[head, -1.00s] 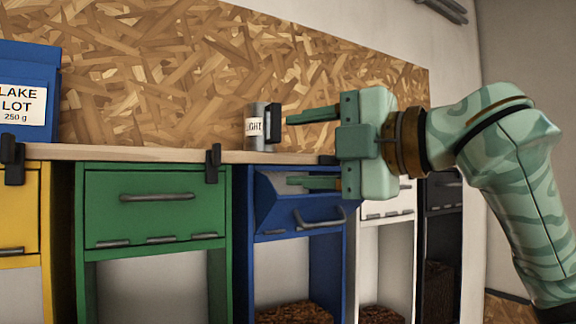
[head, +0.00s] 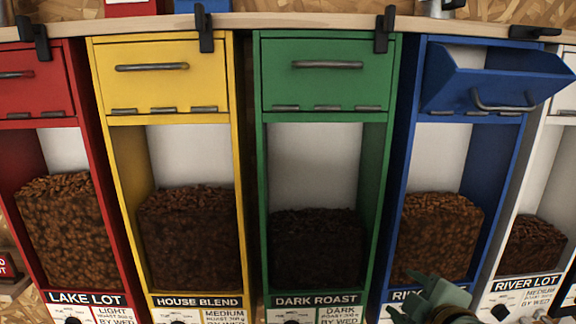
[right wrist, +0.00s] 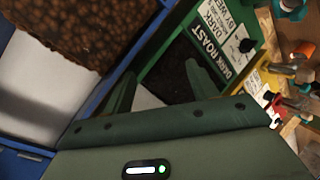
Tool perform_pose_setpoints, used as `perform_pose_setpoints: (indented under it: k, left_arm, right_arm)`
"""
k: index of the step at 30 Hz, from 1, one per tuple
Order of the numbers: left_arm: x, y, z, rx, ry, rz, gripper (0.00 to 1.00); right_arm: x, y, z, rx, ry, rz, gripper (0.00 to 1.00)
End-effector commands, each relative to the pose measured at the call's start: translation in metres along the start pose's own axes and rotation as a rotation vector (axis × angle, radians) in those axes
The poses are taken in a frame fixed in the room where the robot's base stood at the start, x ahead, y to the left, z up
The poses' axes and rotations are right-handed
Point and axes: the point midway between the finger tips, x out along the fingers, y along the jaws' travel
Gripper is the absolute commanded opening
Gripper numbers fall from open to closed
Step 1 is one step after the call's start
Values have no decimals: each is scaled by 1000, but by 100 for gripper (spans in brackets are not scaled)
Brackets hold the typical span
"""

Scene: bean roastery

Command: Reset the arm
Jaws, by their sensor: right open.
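My right gripper (head: 412,298) shows at the bottom right of the head view, in front of the foot of the blue bin (head: 394,190) and partly hiding its label. Its jaws are open with nothing between them. In the right wrist view both fingers (right wrist: 160,90) stand apart, with the green bin (right wrist: 155,62) beyond them and the blue bin at the left. My left gripper is not in view.
The blue bin's hatch (head: 492,78) is tilted open; the green (head: 326,75), yellow (head: 150,75) and red (head: 32,85) hatches are shut. A wooden shelf (head: 290,23) with black clamps runs above. Small colourful items (right wrist: 300,75) lie at right in the wrist view.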

Motion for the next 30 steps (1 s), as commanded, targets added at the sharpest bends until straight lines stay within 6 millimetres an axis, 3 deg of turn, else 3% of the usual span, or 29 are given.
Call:
perform_pose_setpoints:
  k: [1, 6, 16, 18, 26, 29, 30]
  left_arm:
    - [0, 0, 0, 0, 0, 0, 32]
    - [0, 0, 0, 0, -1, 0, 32]
    - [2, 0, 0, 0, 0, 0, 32]
    - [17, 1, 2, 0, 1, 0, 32]
    - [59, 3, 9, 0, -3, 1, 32]
    - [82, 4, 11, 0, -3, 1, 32]
    - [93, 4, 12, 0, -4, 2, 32]
  right_arm:
    - [-4, -29, 26, 52, -76, -26, 58]
    - [-32, -92, 99, 148, -313, -56, 58]
    - [-110, -170, 195, 200, -691, -95, 58]
    - [-85, -198, 208, 208, -675, -122, 58]
    - [-27, -307, 257, 259, -667, -240, 58]
    - [-4, -366, 285, 292, -670, -298, 58]
    - [5, -393, 298, 309, -672, -324, 58]
